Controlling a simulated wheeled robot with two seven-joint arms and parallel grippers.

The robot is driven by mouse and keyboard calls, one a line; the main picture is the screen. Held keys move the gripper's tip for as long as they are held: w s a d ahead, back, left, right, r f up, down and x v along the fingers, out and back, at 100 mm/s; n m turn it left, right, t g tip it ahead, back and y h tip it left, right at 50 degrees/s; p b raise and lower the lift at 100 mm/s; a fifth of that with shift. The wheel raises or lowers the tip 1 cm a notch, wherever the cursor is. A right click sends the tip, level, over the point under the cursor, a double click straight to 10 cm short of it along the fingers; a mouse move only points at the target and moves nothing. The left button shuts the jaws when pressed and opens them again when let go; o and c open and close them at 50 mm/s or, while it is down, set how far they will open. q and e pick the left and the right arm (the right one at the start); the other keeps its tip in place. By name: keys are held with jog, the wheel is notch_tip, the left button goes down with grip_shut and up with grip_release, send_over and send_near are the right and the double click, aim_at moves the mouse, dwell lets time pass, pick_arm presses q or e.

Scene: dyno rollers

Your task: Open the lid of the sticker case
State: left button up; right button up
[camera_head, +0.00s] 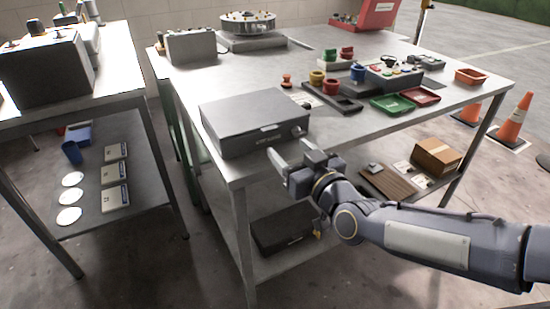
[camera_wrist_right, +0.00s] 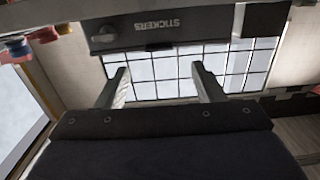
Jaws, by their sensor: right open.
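The sticker case (camera_head: 252,112) is a dark grey flat box with its lid down, at the front left of the workbench. Its front carries a light label and a small round latch or knob near the right end. In the right wrist view, the case front (camera_wrist_right: 190,28) shows upside down with the word STICKERS. My right gripper (camera_head: 290,152) is open and empty, just in front of the case near the bench's front edge. Its two fingers (camera_wrist_right: 160,70) point toward the case front and appear apart from it. My left gripper is not in view.
The workbench (camera_head: 190,85) also holds a black tray (camera_head: 347,104), green (camera_head: 392,104) and red (camera_head: 421,96) trays, coloured cups and a control box. A lower shelf holds a dark box (camera_head: 283,229) and a cardboard box (camera_head: 437,153). A side table stands left, across a gap.

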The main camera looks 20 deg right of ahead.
aim_at(272, 130)
jog(key=w, duration=0.2)
jog(key=w+b, duration=0.1)
jog(key=w, duration=0.5)
jog(key=shift+a, duration=0.25)
